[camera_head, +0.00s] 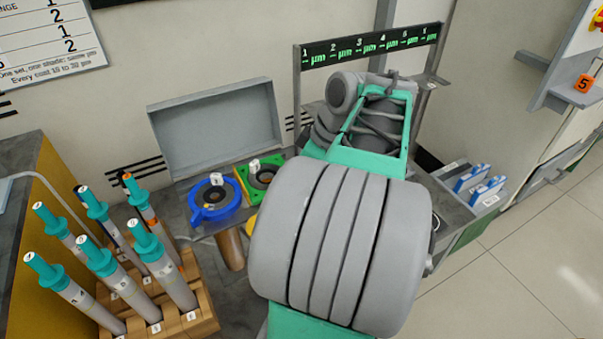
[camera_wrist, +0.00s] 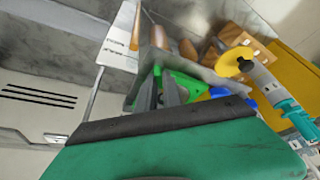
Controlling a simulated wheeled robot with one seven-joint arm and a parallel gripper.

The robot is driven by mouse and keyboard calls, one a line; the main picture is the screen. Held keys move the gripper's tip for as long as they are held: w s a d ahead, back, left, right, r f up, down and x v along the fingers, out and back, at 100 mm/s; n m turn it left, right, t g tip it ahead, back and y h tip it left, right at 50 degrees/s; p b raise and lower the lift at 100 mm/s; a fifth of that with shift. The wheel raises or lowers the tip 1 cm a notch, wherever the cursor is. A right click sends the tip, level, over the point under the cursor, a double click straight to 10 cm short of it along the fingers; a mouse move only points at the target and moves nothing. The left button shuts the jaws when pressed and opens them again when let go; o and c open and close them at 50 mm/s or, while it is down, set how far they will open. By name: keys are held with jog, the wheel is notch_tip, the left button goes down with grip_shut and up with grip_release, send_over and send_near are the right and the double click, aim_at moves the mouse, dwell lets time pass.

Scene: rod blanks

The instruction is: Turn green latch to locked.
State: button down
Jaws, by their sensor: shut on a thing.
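The green latch (camera_head: 262,172) sits on the grey bench beside the raised panel, to the right of the blue ring-shaped latch (camera_head: 211,200). Each has a dark round centre and a small white tag. My arm hides the right part of the green latch in the head view, and my gripper is hidden there too. In the wrist view, the dark fingers of my gripper (camera_wrist: 160,94) are close together at the green latch (camera_wrist: 188,84) and shut on a green part of it. The exact contact and the lock position cannot be made out.
A wooden rack (camera_head: 195,318) holds several teal-capped rods at the lower left. A grey panel (camera_head: 218,128) stands behind the latches. A yellow disc (camera_wrist: 234,61) shows in the wrist view. A numbered sign (camera_head: 370,46) is at the back; blue-and-white items (camera_head: 480,185) lie right.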

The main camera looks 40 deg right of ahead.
jog(key=c, duration=1.5)
grip_release()
jog(key=p+v, duration=0.3)
jog(key=v, duration=0.5)
jog(key=shift+p, duration=0.4)
jog(key=w+a+r+m+p, duration=0.1)
jog(key=w+a+r+p, duration=0.25)
jog(key=a+p, duration=0.35)
jog(key=w+a+r+m+p, duration=0.1)
jog(key=w+a+r+p, duration=0.3)
jog(key=a, duration=0.4)
jog(key=s+a+r+m+h+p, duration=0.1)
jog(key=s+a+r+m+p, duration=0.1)
jog(key=a+p, duration=0.7)
jog(key=shift+s+a+r+g+h, duration=0.4)
jog(key=shift+s+a+r, duration=0.35)
jog(key=shift+s, duration=0.5)
